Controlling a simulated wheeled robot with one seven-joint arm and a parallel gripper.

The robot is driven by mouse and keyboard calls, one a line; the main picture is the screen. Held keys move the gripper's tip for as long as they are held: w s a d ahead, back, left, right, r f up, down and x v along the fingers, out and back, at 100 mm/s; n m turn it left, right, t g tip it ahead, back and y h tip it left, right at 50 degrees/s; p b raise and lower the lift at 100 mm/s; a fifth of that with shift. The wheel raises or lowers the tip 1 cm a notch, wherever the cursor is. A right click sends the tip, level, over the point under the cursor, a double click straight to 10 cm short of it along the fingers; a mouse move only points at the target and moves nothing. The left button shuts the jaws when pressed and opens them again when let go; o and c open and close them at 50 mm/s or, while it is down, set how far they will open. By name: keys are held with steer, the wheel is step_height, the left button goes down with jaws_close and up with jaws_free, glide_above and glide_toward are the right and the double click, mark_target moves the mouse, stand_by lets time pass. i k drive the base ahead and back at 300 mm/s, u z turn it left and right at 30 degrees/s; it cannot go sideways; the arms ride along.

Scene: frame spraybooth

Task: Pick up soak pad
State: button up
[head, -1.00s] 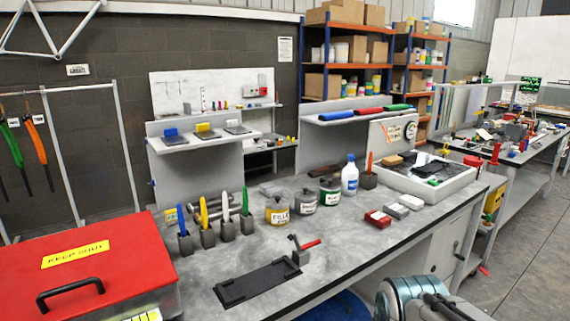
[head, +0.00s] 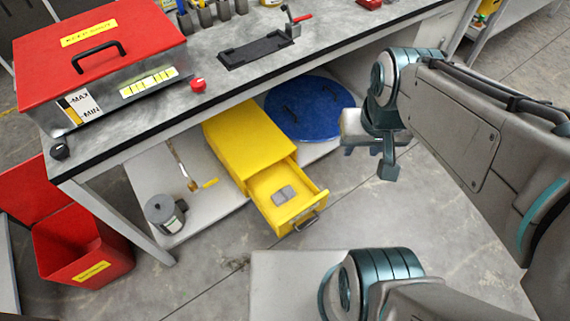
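A small flat grey pad (head: 284,194), which looks like the soak pad, lies inside the open yellow drawer (head: 309,186) under the bench. It has a lighter patch on top. The drawer is pulled out toward the lower right, and nothing covers the pad. My gripper (head: 369,161) hangs to the upper right of the drawer, in front of the bench and well apart from the pad. Its fingers look spread, with nothing seen between them.
The yellow cabinet (head: 243,143) stands on the bench's lower shelf beside a round blue lid (head: 303,110) and a grey canister (head: 165,213). A red bin (head: 84,245) stands at left. A red-lidded tank (head: 100,60) sits on the bench (head: 215,85). Floor is clear before the drawer.

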mark_target(283, 196)
steer(key=k, duration=0.5)
steer(key=u, duration=0.9)
steer(key=i, duration=0.65)
steer(key=z, duration=0.75)
steer(key=k, duration=0.6)
steer(key=u, duration=0.4)
steer(key=i, duration=1)
steer(key=z, duration=0.6)
